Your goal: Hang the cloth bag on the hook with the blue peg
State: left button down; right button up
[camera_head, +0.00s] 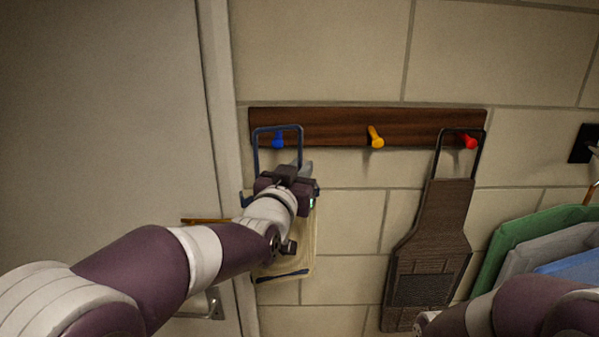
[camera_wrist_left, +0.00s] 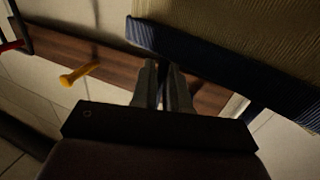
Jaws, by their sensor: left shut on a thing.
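The cloth bag (camera_head: 300,245) is cream with dark blue trim and a stiff-looking blue handle loop (camera_head: 300,145). It hangs against the wall at the left end of a wooden rack. The blue peg (camera_head: 278,140) shows inside the loop's outline; I cannot tell whether the loop rests on it. My left gripper (camera_head: 306,168) is in front of the bag's top, just below the rack, and is shut on the bag. The left wrist view shows its closed fingers (camera_wrist_left: 164,88) beside the bag's blue trim (camera_wrist_left: 215,70). My arm hides part of the bag. My right gripper is not visible.
The wooden rack (camera_head: 330,125) also has a yellow peg (camera_head: 376,136) and a red peg (camera_head: 470,142). A brown bag (camera_head: 432,240) hangs at the red peg. Green, grey and blue bags (camera_head: 540,235) are at right. A door (camera_head: 100,120) is at left.

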aim_at(305, 159)
pick_arm(q)
jog(key=shift+w+a+r+p, duration=0.1)
jog(key=shift+w+p, duration=0.95)
jog(key=shift+w, duration=0.75)
jog(key=shift+w+f+b, duration=0.35)
jog(key=shift+f, duration=0.15)
jog(key=shift+w+f+b, duration=0.5)
jog(key=shift+f+b, duration=0.05)
jog(key=shift+b, duration=0.4)
jog(key=c, duration=1.1)
grip_release()
jog(key=shift+s, duration=0.1)
jog(key=shift+o, duration=0.2)
